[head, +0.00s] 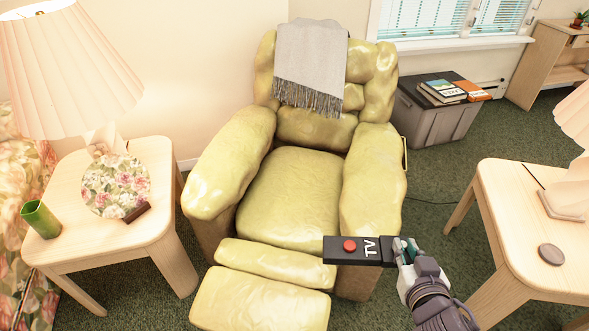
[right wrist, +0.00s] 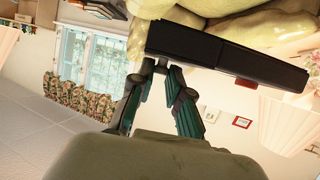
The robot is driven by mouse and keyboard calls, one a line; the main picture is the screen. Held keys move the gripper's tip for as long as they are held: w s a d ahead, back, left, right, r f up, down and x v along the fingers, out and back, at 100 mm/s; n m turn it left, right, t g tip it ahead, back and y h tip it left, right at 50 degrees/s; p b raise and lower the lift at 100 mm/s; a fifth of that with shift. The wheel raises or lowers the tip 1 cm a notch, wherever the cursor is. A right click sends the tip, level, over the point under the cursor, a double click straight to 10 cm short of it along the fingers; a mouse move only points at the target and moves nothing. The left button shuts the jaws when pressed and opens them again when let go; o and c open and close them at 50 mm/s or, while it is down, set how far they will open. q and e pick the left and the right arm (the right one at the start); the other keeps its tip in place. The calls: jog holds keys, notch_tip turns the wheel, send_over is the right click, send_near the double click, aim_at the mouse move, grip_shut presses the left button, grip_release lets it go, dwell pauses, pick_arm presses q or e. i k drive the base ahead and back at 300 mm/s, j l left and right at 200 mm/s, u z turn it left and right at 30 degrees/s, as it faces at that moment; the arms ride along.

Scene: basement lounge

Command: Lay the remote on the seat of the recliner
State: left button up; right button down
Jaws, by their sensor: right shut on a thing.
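The remote (head: 352,250) is a black bar with a red button and white "TV" lettering. My right gripper (head: 402,252) is shut on its right end and holds it in the air in front of the recliner. In the right wrist view the remote (right wrist: 225,55) lies across the fingertips of my right gripper (right wrist: 165,70). The recliner (head: 372,185) is yellow-green and its footrest is out. Its seat (head: 290,195) is bare, and in the head view the remote shows below and right of the seat's middle. My left gripper is not in view.
A grey fringed throw (head: 310,60) hangs over the recliner's back. A side table (head: 75,245) with a lamp, green cup and floral plate stands at left. Another side table (head: 510,215) with a dark round coaster (head: 551,255) stands at right. A grey storage bin (head: 430,115) is behind.

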aim_at(292, 202)
jog(key=i+j, duration=0.3)
jog(key=j, duration=0.15)
jog(key=i+j, duration=0.65)
jog(key=j, duration=0.2)
jog(key=z, duration=0.05)
